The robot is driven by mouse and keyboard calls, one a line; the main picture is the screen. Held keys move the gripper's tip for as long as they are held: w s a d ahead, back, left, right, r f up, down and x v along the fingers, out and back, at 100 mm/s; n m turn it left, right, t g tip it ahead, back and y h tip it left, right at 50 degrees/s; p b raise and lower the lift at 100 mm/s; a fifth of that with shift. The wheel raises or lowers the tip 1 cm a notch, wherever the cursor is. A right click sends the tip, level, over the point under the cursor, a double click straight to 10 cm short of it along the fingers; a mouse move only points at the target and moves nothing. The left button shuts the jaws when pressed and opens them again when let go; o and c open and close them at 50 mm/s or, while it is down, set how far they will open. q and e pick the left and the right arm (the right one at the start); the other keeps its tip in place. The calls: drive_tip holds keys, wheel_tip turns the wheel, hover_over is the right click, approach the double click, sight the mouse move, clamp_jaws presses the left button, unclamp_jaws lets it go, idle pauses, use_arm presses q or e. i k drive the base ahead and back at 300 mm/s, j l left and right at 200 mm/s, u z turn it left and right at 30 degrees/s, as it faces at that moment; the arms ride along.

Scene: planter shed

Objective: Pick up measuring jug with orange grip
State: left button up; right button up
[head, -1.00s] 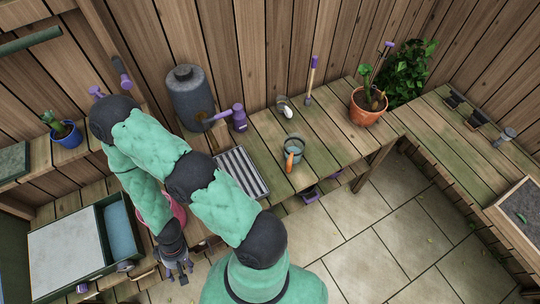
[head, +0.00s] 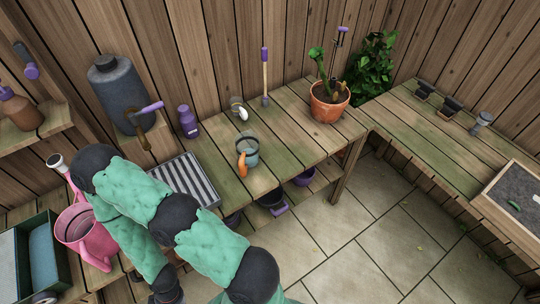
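The measuring jug (head: 250,150) stands upright on the wooden bench in the middle of the head view. It is a small grey see-through jug, and its orange grip (head: 242,165) faces toward me. My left arm comes in from the lower left, with its padded green links left of and below the jug. Its hand end is at the bottom edge, and the fingers are cut off by the frame. My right gripper does not show. Nothing touches the jug.
A striped tray (head: 212,202) lies left of the jug, with a purple bottle (head: 187,121) behind it. A potted plant (head: 328,108) stands to the right. A pink watering can (head: 84,232) is at the left. Bench boards right of the jug are clear.

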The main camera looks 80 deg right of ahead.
sight(248, 143)
drive_tip(key=k+z, duration=0.1)
drive_tip(key=z, duration=0.75)
drive_tip(key=k+l+z, duration=0.1)
drive_tip(key=z, duration=0.35)
drive_tip(key=j+z, duration=0.15)
drive_tip(key=z, duration=0.3)
drive_tip(key=j+z, duration=0.2)
drive_tip(key=z, duration=0.25)
drive_tip(key=j+z, duration=0.2)
drive_tip(key=z, duration=0.25)
drive_tip(key=j+z, duration=0.2)
drive_tip(key=z, duration=0.25)
